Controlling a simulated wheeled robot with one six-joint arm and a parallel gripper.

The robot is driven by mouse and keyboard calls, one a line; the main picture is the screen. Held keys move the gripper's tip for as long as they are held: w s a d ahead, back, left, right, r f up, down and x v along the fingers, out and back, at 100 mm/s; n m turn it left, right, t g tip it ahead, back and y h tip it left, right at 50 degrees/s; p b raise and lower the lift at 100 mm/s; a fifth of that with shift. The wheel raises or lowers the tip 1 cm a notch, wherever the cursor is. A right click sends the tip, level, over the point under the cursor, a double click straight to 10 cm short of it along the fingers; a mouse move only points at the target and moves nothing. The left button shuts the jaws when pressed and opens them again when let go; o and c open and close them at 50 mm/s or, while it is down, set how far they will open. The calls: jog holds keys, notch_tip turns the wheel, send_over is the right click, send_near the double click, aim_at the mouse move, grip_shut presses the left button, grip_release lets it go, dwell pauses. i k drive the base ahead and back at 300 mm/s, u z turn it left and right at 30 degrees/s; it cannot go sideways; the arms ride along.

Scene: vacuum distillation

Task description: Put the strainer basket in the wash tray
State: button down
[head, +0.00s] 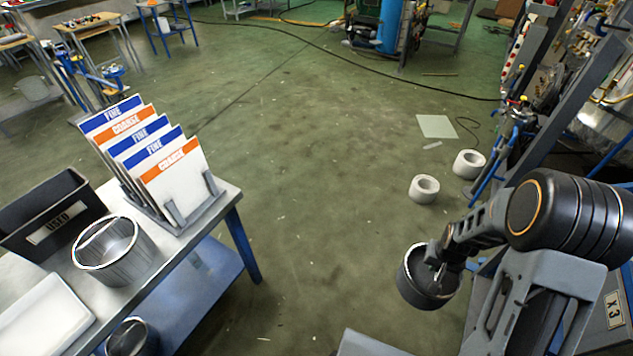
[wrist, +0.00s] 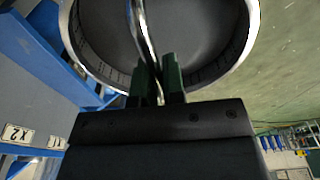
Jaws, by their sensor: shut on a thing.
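My gripper (head: 440,268) is at the right and is shut on the bail handle of a dark metal strainer basket (head: 418,294), which hangs over the floor beside the frame. In the wrist view, the green fingers of my gripper (wrist: 159,82) pinch the thin handle, and the round rim of the basket (wrist: 249,45) fills the top. The inside that shows looks empty.
On the table (head: 207,222) stand a second metal basket (head: 118,262), a black USED bin (head: 38,225) and a rack of FINE and COARSE plates (head: 170,165). Another basket (head: 127,340) is on the shelf below. White rings (head: 424,190) lie on the floor. The middle floor is clear.

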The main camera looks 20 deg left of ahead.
aim_at(38, 332)
jog(key=u, duration=1.65)
jog(key=i, duration=0.65)
jog(key=u, duration=2.6)
jog(key=i, duration=0.45)
jog(key=z, duration=0.05)
